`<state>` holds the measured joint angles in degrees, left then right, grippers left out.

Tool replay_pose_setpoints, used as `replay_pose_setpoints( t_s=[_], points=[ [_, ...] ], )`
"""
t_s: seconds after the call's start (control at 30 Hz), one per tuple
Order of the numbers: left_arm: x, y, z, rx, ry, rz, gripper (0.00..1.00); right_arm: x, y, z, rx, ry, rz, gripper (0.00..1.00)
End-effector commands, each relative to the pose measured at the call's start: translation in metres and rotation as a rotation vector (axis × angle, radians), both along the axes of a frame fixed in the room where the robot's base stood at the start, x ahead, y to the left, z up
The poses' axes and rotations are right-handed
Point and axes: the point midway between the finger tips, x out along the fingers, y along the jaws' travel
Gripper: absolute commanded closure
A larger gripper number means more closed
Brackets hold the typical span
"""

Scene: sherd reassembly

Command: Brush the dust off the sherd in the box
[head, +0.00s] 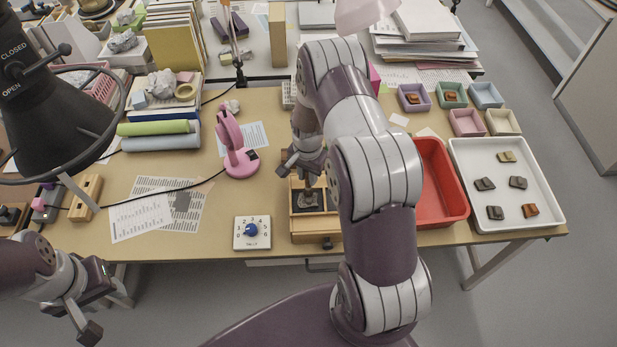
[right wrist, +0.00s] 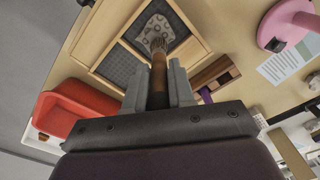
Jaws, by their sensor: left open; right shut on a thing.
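The wooden box (head: 315,236) stands near the table's front edge, with a dark grid floor. The sherd (right wrist: 153,26), pale grey with darker patches, lies in one part of the box; in the head view the sherd (head: 309,199) is small. My right gripper (right wrist: 158,92) is shut on the brush (right wrist: 158,75), by its brown handle. The bristles are at the sherd's near edge and seem to touch it. In the head view my right gripper (head: 308,168) is above the box, partly hidden by my arm. My left gripper (head: 92,308) is open and empty at lower left, away from the box.
A red tray (head: 459,205) and a white tray (head: 553,205) with several brown and grey pieces stand right of the box. A white dial box (head: 252,243) and pink lamp (head: 243,165) stand left. Printed sheets (head: 140,222) lie further left. A black lamp (head: 60,115) overhangs the left side.

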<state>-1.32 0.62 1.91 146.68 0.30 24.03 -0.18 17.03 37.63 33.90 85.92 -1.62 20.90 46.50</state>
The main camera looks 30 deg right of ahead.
Motion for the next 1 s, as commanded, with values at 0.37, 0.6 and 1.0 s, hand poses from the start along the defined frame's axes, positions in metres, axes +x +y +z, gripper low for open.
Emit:
replay_pose_setpoints(
  t_s=[0.37, 0.6, 1.0],
  points=[
    [0.0, 0.0, 0.004, 0.0, 0.0, 0.0, 0.57, -0.012, 0.006, -0.001, 0.0, -0.001, -0.001, 1.0],
    [0.0, 0.0, 0.0, 0.0, 0.0, 0.0, 0.57, 0.0, 0.0, 0.0, 0.0, 0.0, 0.0, 1.0],
    [0.0, 0.0, 0.001, 0.0, 0.0, 0.0, 0.57, -0.006, 0.003, -0.001, -0.001, -0.003, -0.001, 1.0]
  ],
)
